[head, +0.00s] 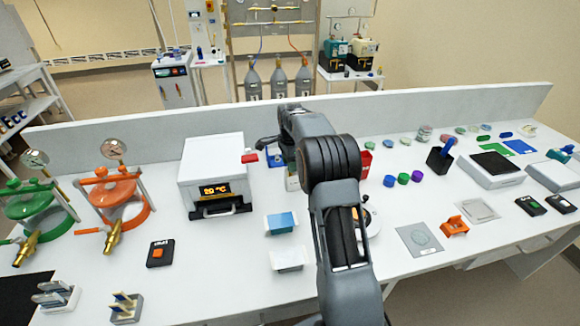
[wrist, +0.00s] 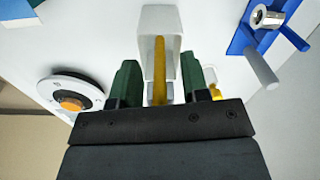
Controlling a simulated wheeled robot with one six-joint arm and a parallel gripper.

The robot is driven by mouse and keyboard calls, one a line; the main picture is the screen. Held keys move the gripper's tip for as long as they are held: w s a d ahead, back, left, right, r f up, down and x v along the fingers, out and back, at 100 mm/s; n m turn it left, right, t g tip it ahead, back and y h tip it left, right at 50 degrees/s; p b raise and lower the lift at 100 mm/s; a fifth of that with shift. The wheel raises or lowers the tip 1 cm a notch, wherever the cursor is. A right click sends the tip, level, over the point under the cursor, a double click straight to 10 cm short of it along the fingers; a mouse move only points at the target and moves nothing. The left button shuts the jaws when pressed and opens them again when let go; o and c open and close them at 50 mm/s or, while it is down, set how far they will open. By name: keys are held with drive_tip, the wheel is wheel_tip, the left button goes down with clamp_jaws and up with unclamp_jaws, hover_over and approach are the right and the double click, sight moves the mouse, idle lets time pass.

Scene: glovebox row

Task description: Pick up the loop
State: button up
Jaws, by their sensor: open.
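In the wrist view, a slim yellow stick (wrist: 159,62), which I take to be the loop's handle, stands in front of a white block-like holder (wrist: 161,18). Its wire end cannot be made out. My gripper (wrist: 160,88) is open, with one dark green finger on each side of the stick. Whether either finger touches it, I cannot tell. A second small yellow piece (wrist: 215,92) shows just right of the right finger. In the head view my arm hides the gripper and the loop.
In the wrist view, a blue rack (wrist: 262,30) with grey pegs and a metal ring is close at upper right. A round white device with an orange knob (wrist: 72,103) is at left. In the head view, a white heater box (head: 212,170) stands left of my arm.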

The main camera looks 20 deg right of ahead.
drive_tip(key=shift+c, duration=0.4)
clamp_jaws()
